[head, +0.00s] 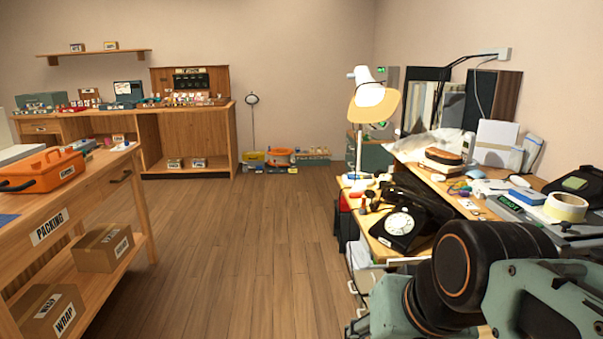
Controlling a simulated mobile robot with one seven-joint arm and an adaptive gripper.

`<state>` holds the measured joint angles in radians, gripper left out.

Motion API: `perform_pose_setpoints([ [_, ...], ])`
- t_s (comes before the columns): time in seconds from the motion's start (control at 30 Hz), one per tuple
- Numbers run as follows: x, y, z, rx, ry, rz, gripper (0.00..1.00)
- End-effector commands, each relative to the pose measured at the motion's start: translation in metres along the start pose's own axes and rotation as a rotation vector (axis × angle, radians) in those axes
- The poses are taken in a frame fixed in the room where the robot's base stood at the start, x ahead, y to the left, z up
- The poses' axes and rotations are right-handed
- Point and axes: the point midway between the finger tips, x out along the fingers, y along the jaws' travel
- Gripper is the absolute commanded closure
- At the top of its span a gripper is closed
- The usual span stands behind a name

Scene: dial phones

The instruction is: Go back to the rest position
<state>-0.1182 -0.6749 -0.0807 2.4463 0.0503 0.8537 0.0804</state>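My arm (490,275) shows at the lower right, with a black rounded joint and pale green links, folded close in front of the right-hand workbench. No fingertips of my gripper can be made out, so what it does or holds is hidden. A black dial phone (424,208) with a white dial stands at the near left end of that workbench, just beyond my arm. My arm covers part of the bench's near side.
The right workbench holds a lamp (373,104), a tape roll (566,207) and clutter. At left, a packing bench (98,208) carries an orange case (42,171), with cartons below. A wooden desk (203,127) stands at the back. The wooden floor (255,245) between is clear.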

Motion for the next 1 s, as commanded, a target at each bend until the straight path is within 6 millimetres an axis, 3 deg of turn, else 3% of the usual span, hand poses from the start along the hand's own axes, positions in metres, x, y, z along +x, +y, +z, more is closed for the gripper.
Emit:
perform_pose_setpoints([
  [0.17,-0.003,0.031,0.031,-0.094,-0.016,0.125,0.57],
  [0.2,-0.018,0.026,0.021,-0.094,-0.015,0.115,0.57],
  [0.47,-0.065,0.018,-0.006,-0.091,-0.017,0.111,0.57],
  [1.0,-0.188,-0.003,-0.074,-0.089,-0.016,0.110,0.57],
])
